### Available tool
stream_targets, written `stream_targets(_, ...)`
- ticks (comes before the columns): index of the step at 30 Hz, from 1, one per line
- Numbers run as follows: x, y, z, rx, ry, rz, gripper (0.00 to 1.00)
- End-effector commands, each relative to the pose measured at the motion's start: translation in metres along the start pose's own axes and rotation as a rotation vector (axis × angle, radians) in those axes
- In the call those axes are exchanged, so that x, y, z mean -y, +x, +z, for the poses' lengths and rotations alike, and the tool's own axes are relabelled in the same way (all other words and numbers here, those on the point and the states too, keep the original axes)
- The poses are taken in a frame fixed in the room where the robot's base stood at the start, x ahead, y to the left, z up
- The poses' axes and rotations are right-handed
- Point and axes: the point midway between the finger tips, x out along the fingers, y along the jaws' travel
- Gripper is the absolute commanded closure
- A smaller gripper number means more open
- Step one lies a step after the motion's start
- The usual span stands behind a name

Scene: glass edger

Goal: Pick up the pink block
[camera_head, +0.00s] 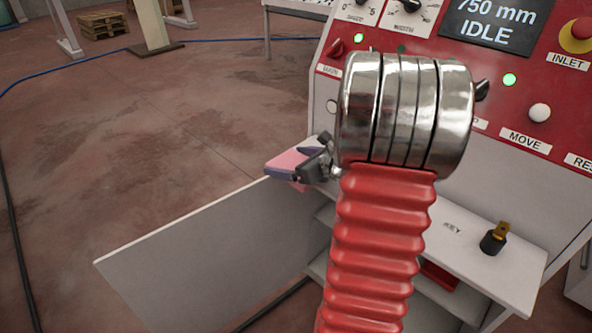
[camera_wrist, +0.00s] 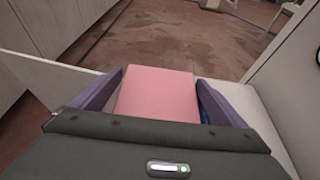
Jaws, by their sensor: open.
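The pink block (camera_head: 287,160) shows at the left side of the control machine, partly hidden by my gripper (camera_head: 302,164). In the wrist view, the pink block (camera_wrist: 158,96) lies between the two purple fingers of my gripper (camera_wrist: 160,80). A finger stands on each side of it. The fingers are open. A narrow gap shows on the right of the block, and the left side looks close to it. What supports the block is hidden.
The control machine's red panel (camera_head: 430,60) stands close behind my arm. An open white door (camera_head: 215,262) reaches out to the left below the block. A key (camera_head: 495,238) stands on the white ledge (camera_head: 460,265) at the right.

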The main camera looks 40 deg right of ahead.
Motion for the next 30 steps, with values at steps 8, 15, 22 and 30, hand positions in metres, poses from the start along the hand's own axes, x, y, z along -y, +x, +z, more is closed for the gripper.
stream_targets(8,0.0002,-0.0004,-0.0001,0.000,0.000,0.000,0.05)
stream_targets(15,0.0002,-0.0005,0.0000,0.000,0.000,-0.001,0.19)
stream_targets(22,0.0002,-0.0005,0.0001,0.000,0.000,-0.001,0.36)
stream_targets(30,0.0003,-0.0006,0.0006,0.001,0.000,-0.001,0.46)
